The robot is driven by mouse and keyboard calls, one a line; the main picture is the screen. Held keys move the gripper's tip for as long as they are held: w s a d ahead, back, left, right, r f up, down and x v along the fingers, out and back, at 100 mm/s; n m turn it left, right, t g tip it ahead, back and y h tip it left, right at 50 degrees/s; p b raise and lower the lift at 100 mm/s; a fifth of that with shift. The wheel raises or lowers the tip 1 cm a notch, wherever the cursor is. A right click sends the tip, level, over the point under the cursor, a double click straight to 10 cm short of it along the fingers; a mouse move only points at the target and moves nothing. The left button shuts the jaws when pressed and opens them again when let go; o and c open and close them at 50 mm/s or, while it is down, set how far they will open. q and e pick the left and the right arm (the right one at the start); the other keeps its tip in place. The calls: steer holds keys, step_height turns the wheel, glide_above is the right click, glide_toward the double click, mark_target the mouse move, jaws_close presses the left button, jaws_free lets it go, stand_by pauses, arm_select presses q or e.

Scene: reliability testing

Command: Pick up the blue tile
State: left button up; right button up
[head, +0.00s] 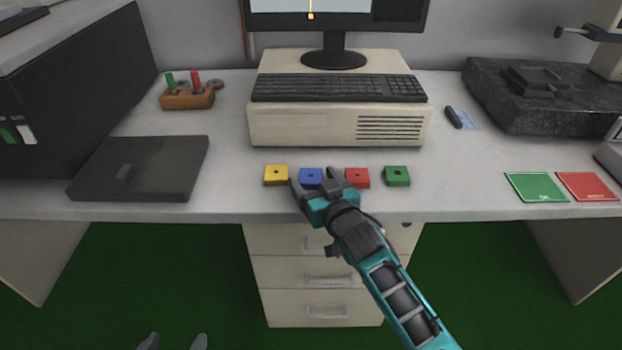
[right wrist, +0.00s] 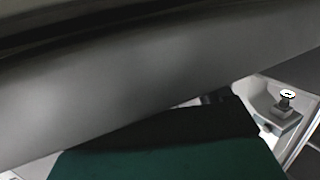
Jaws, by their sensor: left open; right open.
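The blue tile (head: 311,176) lies near the front edge of the desk (head: 230,190), in a row between a yellow tile (head: 276,175) and a red tile (head: 357,178). A green tile (head: 397,176) ends the row at the right. My right gripper (head: 315,184) is open at the blue tile, with one finger near its left front corner and the other near its right side. I cannot tell whether they touch it. My left gripper (head: 173,343) is open and low at the bottom edge, away from the desk. The right wrist view shows no tile clearly.
A beige computer (head: 290,128) with a keyboard (head: 340,88) stands behind the tiles. A dark flat box (head: 140,168) lies to the left. Flat green (head: 536,187) and red (head: 588,186) squares lie to the right.

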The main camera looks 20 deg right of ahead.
steer(key=shift+c, duration=0.4)
steer(key=c, duration=0.9)
steer(key=shift+c, duration=0.2)
